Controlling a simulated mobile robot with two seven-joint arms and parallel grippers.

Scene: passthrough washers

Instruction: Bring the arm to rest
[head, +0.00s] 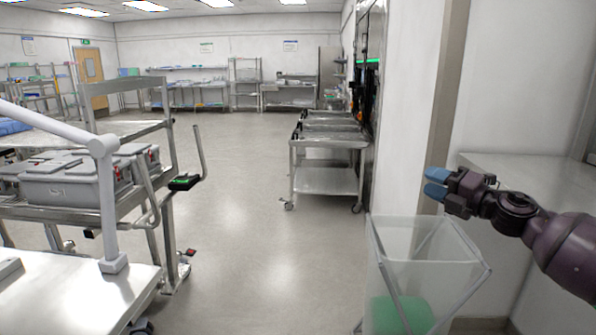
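My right arm (570,250) comes in from the right edge, dark purple and black. My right gripper (436,183) has two blue fingertips pointing left, with a narrow gap between them and nothing held. It is in the air above the rim of a clear bin, in front of a pale wall edge. My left gripper is out of view.
The clear bin (436,245) has a green thing (402,316) low in it. A steel counter (535,172) lies behind my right arm. A steel cart (326,181) stands mid-right. Grey boxes (75,188) sit on a cart at left, behind a steel table (75,300). The central floor is clear.

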